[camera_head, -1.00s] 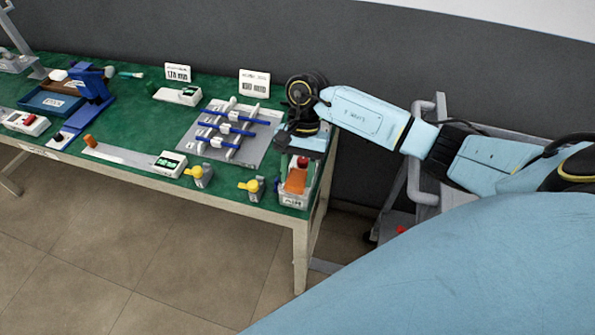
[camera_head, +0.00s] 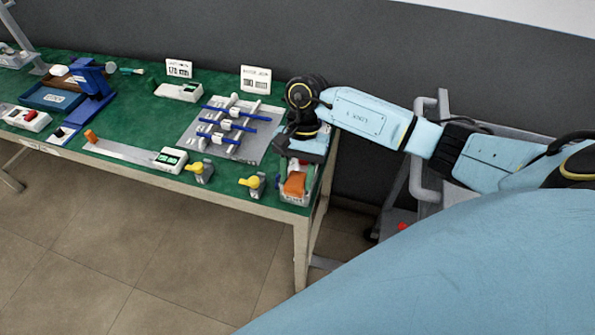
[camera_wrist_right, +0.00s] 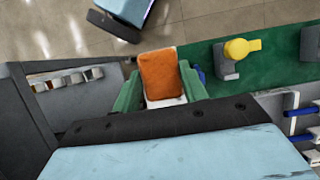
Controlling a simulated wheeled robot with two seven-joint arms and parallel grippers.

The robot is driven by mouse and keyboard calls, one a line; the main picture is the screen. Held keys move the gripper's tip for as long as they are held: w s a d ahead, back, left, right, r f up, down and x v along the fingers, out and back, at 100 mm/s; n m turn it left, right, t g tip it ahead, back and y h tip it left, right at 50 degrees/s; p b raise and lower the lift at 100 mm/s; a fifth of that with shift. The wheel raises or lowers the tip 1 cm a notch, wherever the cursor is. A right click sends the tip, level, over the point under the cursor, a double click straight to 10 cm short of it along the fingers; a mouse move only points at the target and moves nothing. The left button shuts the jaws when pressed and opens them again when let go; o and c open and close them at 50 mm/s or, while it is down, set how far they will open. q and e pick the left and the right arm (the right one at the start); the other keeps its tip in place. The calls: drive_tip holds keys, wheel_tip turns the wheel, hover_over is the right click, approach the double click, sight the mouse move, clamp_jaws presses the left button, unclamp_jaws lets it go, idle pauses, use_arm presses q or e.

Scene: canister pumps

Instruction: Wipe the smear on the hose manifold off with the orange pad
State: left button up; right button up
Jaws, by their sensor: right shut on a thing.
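The hose manifold is a grey plate (camera_head: 262,153) with white bars and blue hoses, on the green table left of my right gripper. I cannot make out the smear at this size. The orange pad (camera_head: 294,184) shows at a pale bin by the table's right end. In the right wrist view the orange pad (camera_wrist_right: 162,74) sits between the green fingers of my right gripper (camera_wrist_right: 161,90), which is shut on it. White shows just under the pad. In the head view the right gripper is partly hidden by its own wrist. My left gripper is not in view.
Two yellow-handled valves (camera_head: 251,183) stand along the front edge, left of the pale bin (camera_head: 297,199). White signs (camera_head: 255,79) stand behind the manifold. A blue tray (camera_head: 50,99) is at the left. A grey trolley (camera_head: 428,185) stands right of the table.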

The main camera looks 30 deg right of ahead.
drive_tip(key=shift+d, duration=0.1)
drive_tip(key=shift+w+d+f+b, duration=0.2)
drive_tip(key=shift+w+d+b, duration=0.55)
drive_tip(key=shift+b, duration=0.3)
drive_tip(key=shift+d, duration=0.15)
drive_tip(key=shift+s+a+r+p, duration=0.15)
drive_tip(key=shift+s+a+p, duration=0.15)
drive_tip(key=shift+s+a, duration=0.55)
drive_tip(key=shift+w, duration=0.2)
drive_tip(key=shift+w+d+b, duration=0.5)
drive_tip(key=shift+d+b, duration=0.1)
drive_tip(key=shift+b, duration=0.3)
drive_tip(key=shift+w+d, duration=0.2)
drive_tip(key=shift+d, duration=0.05)
